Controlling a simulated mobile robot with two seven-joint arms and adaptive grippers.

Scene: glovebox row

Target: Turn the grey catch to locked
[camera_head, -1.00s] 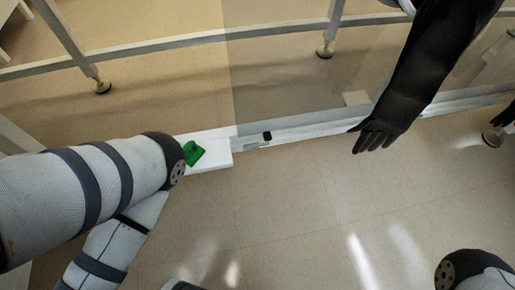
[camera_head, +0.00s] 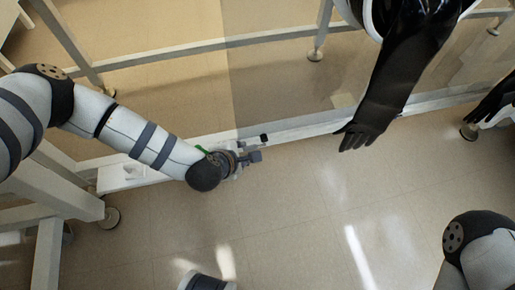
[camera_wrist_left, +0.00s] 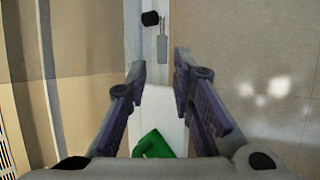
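The catch (camera_wrist_left: 162,48) shows in the left wrist view as a small narrow grey piece on the pale rail, beside a black knob (camera_wrist_left: 150,18). Which way the catch is set, I cannot tell. The black knob also shows in the head view (camera_head: 264,138), where my gripper seems to cover the catch. My left gripper (camera_head: 256,150) is at the rail, close to the knob. In the wrist view its fingers (camera_wrist_left: 159,66) are spread with nothing between the tips, and the catch lies just beyond them. My right gripper is out of view.
A green piece (camera_wrist_left: 153,145) lies on a white ledge (camera_wrist_left: 165,105), low between the fingers. It is mostly hidden in the head view (camera_head: 202,149). A black glove (camera_head: 385,90) hangs right of the knob. A clear panel stands behind the rail. The front floor is open.

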